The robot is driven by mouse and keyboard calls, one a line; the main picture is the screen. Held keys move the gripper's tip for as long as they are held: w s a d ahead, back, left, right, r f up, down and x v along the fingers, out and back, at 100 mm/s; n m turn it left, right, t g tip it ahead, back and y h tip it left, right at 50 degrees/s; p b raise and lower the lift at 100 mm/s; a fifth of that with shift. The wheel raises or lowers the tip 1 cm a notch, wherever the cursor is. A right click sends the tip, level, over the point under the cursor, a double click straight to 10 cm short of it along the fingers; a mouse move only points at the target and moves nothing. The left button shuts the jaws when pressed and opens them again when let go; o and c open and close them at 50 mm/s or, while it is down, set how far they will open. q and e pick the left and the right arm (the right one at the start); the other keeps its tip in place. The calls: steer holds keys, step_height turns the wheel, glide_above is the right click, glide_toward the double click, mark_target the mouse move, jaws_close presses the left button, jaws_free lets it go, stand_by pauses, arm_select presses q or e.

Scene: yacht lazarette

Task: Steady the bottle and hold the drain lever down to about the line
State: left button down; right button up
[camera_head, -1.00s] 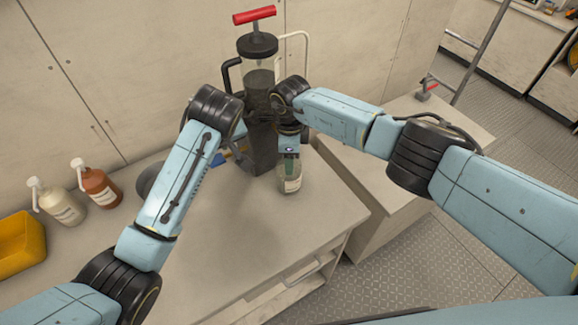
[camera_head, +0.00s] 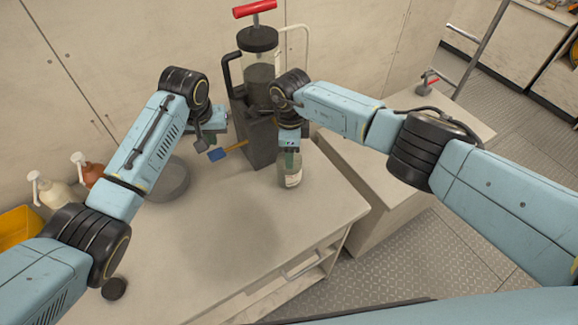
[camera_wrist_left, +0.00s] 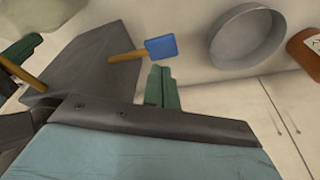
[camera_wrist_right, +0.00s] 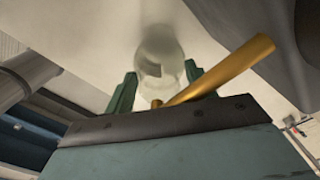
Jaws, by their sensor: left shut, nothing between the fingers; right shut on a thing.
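The clear bottle (camera_head: 291,176) with a pale label stands upright on the bench, below the brass spout (camera_wrist_right: 225,75) in the right wrist view. My right gripper (camera_wrist_right: 158,85) is shut around its upper part, one green finger on each side. The drain lever, a brass rod with a blue paddle (camera_head: 217,154), sticks out to the left from the dark pump base (camera_head: 262,140). It also shows in the left wrist view (camera_wrist_left: 160,48). My left gripper (camera_wrist_left: 162,88) is shut and empty, close to the paddle but apparently apart from it. I cannot make out the line.
The pump has a clear cylinder (camera_head: 260,62) and a red handle (camera_head: 254,9). A grey round pan (camera_head: 172,182) stands left of the lever. Two pump-top bottles and a yellow bin (camera_head: 18,226) stand at far left.

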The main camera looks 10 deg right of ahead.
mark_target(216, 154)
arm_select(q)
steer(key=shift+s+x, duration=0.25)
steer(key=shift+x, duration=0.8)
steer(key=shift+f, duration=0.2)
stand_by(1.1)
steer(key=shift+s+x, duration=0.2)
steer(key=shift+x, duration=0.65)
steer(key=shift+s+x, duration=0.2)
steer(key=shift+x, duration=0.7)
steer(key=shift+s, duration=0.1)
stand_by(3.8)
